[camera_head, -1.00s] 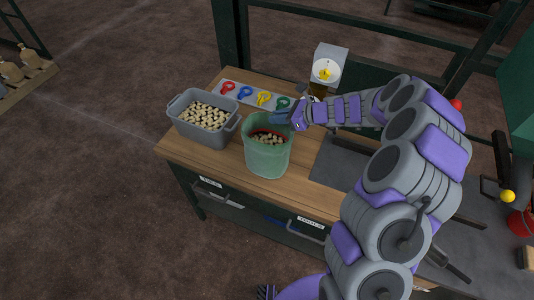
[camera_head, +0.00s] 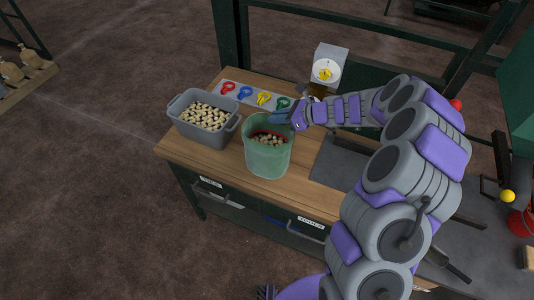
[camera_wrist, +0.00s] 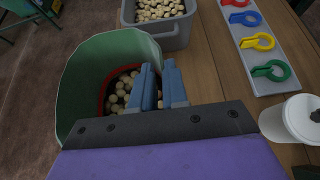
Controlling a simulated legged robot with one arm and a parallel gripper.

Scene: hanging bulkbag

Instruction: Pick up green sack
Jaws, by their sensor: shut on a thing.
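The green sack (camera_head: 267,159) stands upright and open-topped on the wooden bench, right of the grey bin. Pale round pieces and a red band show inside it. In the wrist view the sack (camera_wrist: 88,72) fills the left, with its mouth facing the camera. My gripper (camera_head: 281,118) is at the sack's back right rim. Its blue fingers (camera_wrist: 158,68) are close together and shut on the sack at that rim. The fingers hide the pinched part of the rim. The sack's base looks to be at the bench top; I cannot tell whether it touches.
A grey bin (camera_head: 179,132) of pale pieces stands left of the sack. A grey strip (camera_head: 219,87) with red, blue, yellow and green keys lies behind. A dial scale (camera_head: 327,72) stands at the back right. A white lidded container (camera_wrist: 291,119) is right of my gripper.

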